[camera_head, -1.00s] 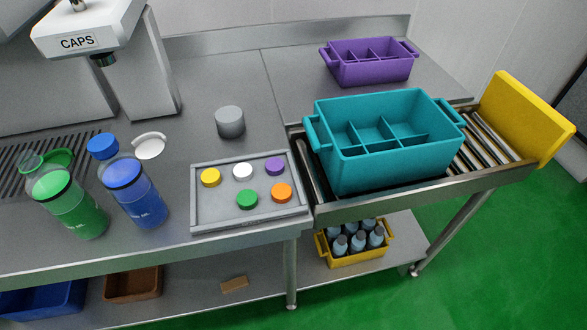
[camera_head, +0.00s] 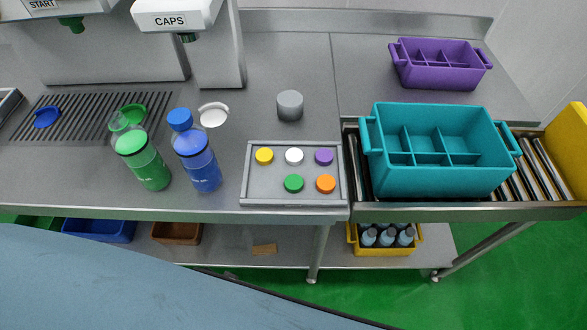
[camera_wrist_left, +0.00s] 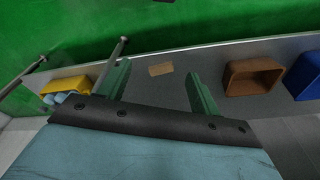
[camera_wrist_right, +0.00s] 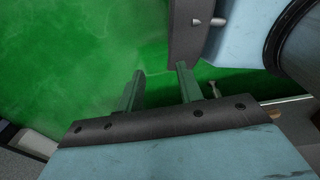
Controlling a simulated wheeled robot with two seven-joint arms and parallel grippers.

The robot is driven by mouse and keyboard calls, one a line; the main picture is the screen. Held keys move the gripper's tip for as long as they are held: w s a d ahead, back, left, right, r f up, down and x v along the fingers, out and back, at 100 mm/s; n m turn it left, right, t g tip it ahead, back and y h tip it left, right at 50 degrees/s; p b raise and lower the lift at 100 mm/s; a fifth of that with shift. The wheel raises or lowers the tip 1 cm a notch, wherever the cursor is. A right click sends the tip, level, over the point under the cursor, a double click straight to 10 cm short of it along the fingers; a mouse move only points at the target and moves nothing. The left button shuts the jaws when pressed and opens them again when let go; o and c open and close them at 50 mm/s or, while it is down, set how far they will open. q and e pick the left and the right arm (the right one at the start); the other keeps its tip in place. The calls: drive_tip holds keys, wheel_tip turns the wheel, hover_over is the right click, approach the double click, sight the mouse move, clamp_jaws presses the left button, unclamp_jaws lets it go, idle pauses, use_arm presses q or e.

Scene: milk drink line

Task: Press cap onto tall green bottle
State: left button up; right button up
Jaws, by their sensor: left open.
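The tall green bottle (camera_head: 150,168) stands upright near the front left of the steel counter; its clear neck shows no cap. A green cap (camera_head: 293,183) lies on the grey tray (camera_head: 264,200) with yellow, white, purple and orange caps. My left gripper (camera_wrist_left: 158,78) is open and empty in the left wrist view, over the lower shelf side of the bench. My right gripper (camera_wrist_right: 160,72) is open and empty, with green floor behind it. Neither gripper's fingers show in the head view, and both are away from the bottle.
A blue bottle with a blue cap (camera_head: 196,160) stands right beside the green bottle. The CAPS machine (camera_head: 215,50) is behind them. A grey cylinder (camera_head: 290,105) stands behind the tray. A teal crate (camera_head: 440,180) sits on rollers at right; a purple crate (camera_head: 440,75) is behind.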

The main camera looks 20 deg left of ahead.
use_arm(q)
drive_tip(key=w+d+r+n+p, duration=0.15)
drive_tip(key=w+r, duration=0.25)
drive_tip(key=r, duration=0.5)
drive_tip(key=w+d+r+m+p, duration=0.1)
drive_tip(key=w+d+r+p, duration=0.25)
drive_tip(key=r, duration=0.55)
wheel_tip(320, 180, up, 27)
drive_tip(key=n+g+p, duration=0.2)
drive_tip(key=n+p, duration=0.3)
drive_tip(key=n, duration=0.2)
hover_over(296, 182)
drive_tip(key=shift+r, duration=0.1)
use_arm(e)
drive_tip(key=a+r, duration=0.3)
drive_tip(key=r, duration=0.8)
drive_tip(key=shift+r, duration=0.25)
use_arm(q)
wheel_tip(296, 182, down, 8)
drive_tip(key=shift+f, duration=0.15)
use_arm(e)
drive_tip(key=shift+f, duration=0.4)
